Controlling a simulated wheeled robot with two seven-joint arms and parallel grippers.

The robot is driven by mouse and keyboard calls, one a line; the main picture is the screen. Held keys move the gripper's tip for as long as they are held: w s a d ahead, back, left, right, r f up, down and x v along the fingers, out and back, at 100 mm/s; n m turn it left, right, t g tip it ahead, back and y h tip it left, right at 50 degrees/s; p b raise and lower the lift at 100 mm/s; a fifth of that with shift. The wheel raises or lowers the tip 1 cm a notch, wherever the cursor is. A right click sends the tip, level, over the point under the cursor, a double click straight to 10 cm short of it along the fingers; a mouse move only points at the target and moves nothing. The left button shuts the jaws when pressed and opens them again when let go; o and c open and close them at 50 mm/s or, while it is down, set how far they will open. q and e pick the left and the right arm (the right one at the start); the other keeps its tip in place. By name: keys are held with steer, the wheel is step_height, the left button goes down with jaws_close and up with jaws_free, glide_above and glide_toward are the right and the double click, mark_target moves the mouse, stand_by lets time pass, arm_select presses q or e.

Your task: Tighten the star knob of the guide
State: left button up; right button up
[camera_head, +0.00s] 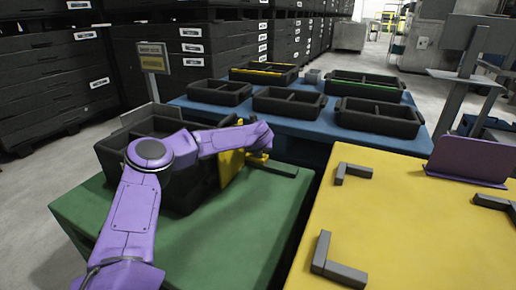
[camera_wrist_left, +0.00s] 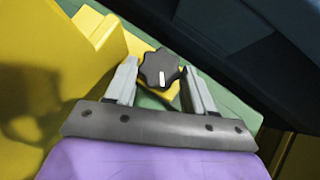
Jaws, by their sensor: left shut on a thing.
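The dark star knob (camera_wrist_left: 158,69) with a white mark on its face sits in the left wrist view. My left gripper (camera_wrist_left: 160,85) has one finger on each side of the knob and is shut on it. The yellow guide (camera_wrist_left: 75,60) fills the left of that view, next to the knob. In the head view the yellow guide (camera_head: 231,166) stands upright at the right side of a black bin, under the end of my purple left arm. The knob cannot be made out in the head view. My right gripper is not in view.
The black bin (camera_head: 118,160) stands on a green table (camera_head: 240,235). A yellow table (camera_head: 410,235) with dark corner brackets (camera_head: 335,262) is to the right. A blue table (camera_head: 300,128) behind carries several black trays. A purple panel (camera_head: 468,158) stands at the right.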

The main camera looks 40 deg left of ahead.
arm_select(q)
steer(key=shift+s+a+f+m+t+h+p, duration=0.15)
steer(key=shift+m+t+h+p, duration=0.15)
steer(key=shift+m+h+p, duration=0.3)
steer(key=shift+s+a+r+m+t+h+p, duration=0.1)
steer(key=shift+m+t+h+p, duration=0.25)
steer(key=shift+m, duration=0.45)
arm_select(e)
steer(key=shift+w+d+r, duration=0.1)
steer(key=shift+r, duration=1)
arm_select(q)
steer(key=shift+f, duration=0.1)
steer(key=o, duration=1.1)
steer(key=shift+c, duration=0.2)
steer(key=shift+r, duration=0.2)
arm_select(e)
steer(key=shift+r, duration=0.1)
